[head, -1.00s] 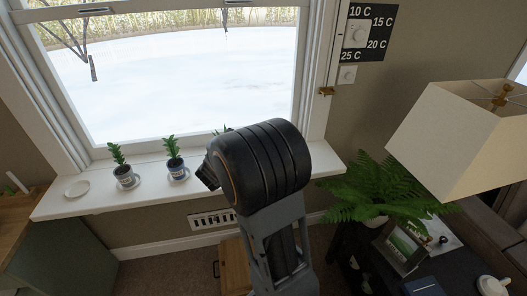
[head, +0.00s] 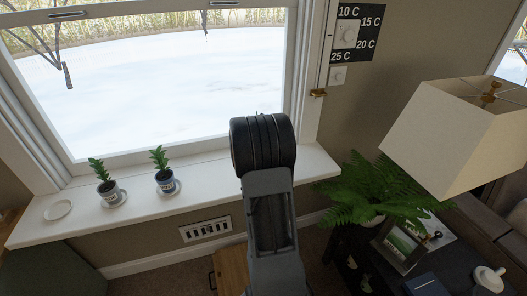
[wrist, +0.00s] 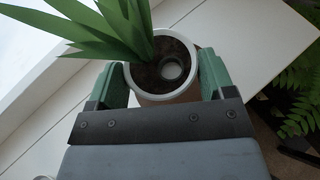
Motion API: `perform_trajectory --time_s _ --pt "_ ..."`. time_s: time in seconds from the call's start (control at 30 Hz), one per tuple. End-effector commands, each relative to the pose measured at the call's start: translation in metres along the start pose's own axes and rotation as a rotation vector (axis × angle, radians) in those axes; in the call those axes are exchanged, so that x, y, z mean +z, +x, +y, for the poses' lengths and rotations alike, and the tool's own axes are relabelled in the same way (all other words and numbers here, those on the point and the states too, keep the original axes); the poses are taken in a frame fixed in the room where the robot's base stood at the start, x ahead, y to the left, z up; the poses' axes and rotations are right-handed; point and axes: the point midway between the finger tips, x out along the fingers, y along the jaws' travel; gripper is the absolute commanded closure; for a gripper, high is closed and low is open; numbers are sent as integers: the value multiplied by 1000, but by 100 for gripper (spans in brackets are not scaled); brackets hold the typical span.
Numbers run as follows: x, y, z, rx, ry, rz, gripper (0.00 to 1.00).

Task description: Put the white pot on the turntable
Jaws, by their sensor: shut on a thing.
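My gripper (wrist: 162,80) has green fingers on both sides of a white pot (wrist: 168,98) in the wrist view and is shut on it. The pot holds dark soil, long green leaves and a small round grey thing on the soil. In the head view my dark arm hides the gripper and held pot. A flat round white disc (head: 57,210) lies bare at the left of the window sill; I cannot tell whether it is the turntable.
The white sill (head: 225,180) bears two potted plants on saucers, the left one (head: 107,188) and the right one (head: 165,178). A fern (head: 380,190), lamp (head: 460,135) and dark side table stand right. The window rises behind the sill.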

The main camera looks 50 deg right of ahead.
Motion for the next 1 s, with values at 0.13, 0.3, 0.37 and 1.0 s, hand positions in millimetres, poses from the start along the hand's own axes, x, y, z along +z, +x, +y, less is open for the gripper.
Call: perform_trajectory --time_s 0.13,0.3,0.37,1.0 --pt "-5 13 -4 -2 1 -1 59" --pt "-9 20 -8 -4 3 -2 59" --pt "-13 27 -10 -4 1 0 59" --pt "-40 41 -9 -1 2 -3 59"
